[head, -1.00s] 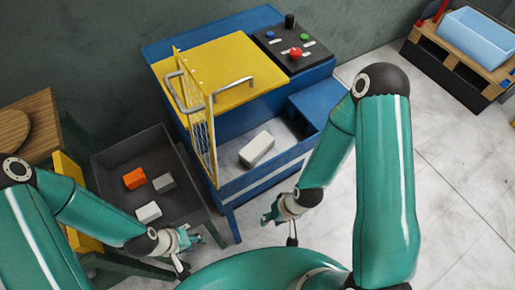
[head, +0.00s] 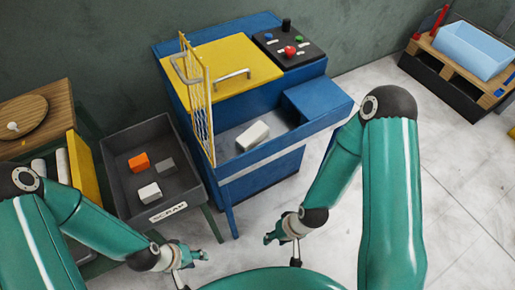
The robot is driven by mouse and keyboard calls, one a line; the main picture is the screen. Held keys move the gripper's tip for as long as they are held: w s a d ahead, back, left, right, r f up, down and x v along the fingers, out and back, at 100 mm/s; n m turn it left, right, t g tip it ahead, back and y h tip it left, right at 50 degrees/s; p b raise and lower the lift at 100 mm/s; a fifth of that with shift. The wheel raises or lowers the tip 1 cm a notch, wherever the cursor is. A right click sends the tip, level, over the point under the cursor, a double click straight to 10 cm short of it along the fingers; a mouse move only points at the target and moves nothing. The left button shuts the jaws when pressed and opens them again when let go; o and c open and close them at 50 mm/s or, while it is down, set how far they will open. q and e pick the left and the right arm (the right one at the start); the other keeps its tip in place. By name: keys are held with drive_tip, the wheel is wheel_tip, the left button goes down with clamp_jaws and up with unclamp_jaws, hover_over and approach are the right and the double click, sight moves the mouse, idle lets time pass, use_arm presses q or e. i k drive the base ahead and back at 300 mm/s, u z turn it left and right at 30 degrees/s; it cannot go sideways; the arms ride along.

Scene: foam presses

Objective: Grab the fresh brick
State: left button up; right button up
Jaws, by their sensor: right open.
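A white brick (head: 252,136) lies in the open bay of the blue press (head: 265,165), to the right of the yellow mesh guard (head: 196,100). The picture does not show whether it is the fresh one. Another white brick (head: 149,192) lies in the scrap tray (head: 120,205). My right gripper (head: 280,248) is open and empty, in front of the press and well apart from the brick. My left gripper (head: 190,268) looks open and empty, in front of the scrap tray.
The scrap tray also holds an orange brick (head: 138,162) and a grey brick (head: 165,165). A control panel (head: 289,45) with coloured buttons sits on the press. A wooden table (head: 45,105) stands at left. A pallet with a light-blue bin (head: 475,50) stands far right.

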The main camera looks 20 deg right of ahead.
sight(253, 137)
drive_tip(key=u, duration=2.1)
drive_tip(key=k, duration=1.3)
drive_tip(key=z, duration=1.1)
drive_tip(key=i, duration=1)
drive_tip(key=z, duration=0.05)
